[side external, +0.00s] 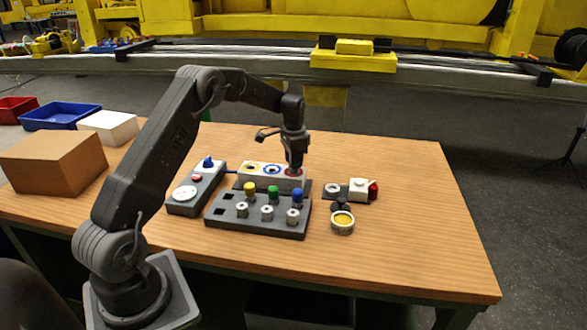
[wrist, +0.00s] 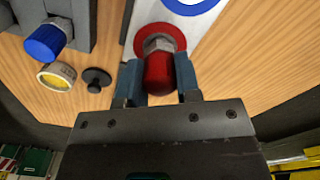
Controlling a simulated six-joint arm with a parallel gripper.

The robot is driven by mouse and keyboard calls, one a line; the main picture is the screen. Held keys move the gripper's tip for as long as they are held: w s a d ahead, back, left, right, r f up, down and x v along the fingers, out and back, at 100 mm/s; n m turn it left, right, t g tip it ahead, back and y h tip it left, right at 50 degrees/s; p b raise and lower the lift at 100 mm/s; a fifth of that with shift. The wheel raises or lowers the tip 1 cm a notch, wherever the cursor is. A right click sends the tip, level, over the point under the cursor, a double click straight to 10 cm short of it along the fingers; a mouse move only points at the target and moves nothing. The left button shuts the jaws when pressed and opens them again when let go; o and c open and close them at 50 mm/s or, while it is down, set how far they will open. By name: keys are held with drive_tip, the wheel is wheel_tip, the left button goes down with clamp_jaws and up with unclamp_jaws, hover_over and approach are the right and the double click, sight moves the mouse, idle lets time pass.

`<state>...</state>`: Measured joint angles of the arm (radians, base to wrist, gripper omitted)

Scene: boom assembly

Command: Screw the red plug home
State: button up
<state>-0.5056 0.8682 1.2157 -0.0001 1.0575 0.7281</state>
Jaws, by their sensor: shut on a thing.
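The red plug (wrist: 158,74) is upright between the two fingers of my gripper (wrist: 158,85) in the wrist view. My gripper is shut on it. The plug's metal hex collar (wrist: 159,45) is at the red-ringed port (wrist: 172,32); how deep its thread sits is hidden. In the side view my gripper (side external: 294,168) points down over the right end of the pale port block (side external: 258,183), and hides most of the plug. The block's yellow-ringed port (side external: 250,168) and blue-ringed port (side external: 272,170) look empty.
A grey rack (side external: 225,223) in front holds yellow, green and blue plugs and metal fittings. A gauge box (side external: 184,194) stands left. A fixture with a red knob (side external: 373,190), a black knob (side external: 340,204) and a yellow-centred ring (side external: 342,222) are right. The table's right side is clear.

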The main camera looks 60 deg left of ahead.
drive_tip(key=m, duration=0.5)
drive_tip(key=shift+f+m, duration=0.1)
drive_tip(key=shift+m, duration=1.7)
drive_tip(key=shift+m, duration=1.1)
drive_tip(key=m, duration=0.5)
drive_tip(key=shift+f+m, duration=0.1)
drive_tip(key=shift+m, duration=0.2)
drive_tip(key=m, duration=0.4)
drive_tip(key=o, duration=0.9)
drive_tip(key=shift+o, duration=0.2)
